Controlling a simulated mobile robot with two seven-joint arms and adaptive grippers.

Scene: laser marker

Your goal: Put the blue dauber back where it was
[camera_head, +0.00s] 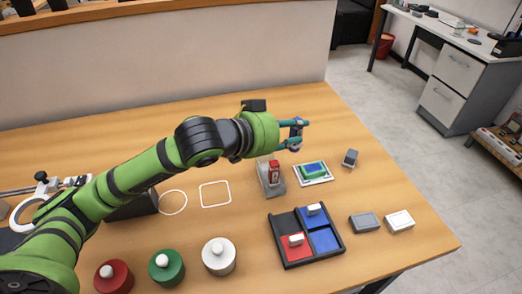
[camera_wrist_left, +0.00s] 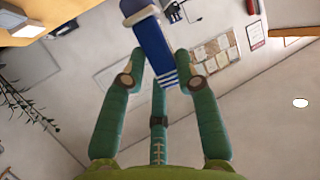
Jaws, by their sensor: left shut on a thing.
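My left gripper (camera_head: 300,133) is shut on the blue dauber (camera_head: 296,130), holding it above the table toward the far right. A grey holder (camera_head: 272,190) stands on the table below and left of the gripper. A red dauber (camera_head: 274,171) stands in it; the arm's end is close above, and I cannot tell how much of the holder is hidden. My right gripper is not in view.
Right of the holder lies a white-edged plate with green and blue layers (camera_head: 312,172), then a small grey block (camera_head: 350,158). Knobbed round pots (camera_head: 166,268) stand front left.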

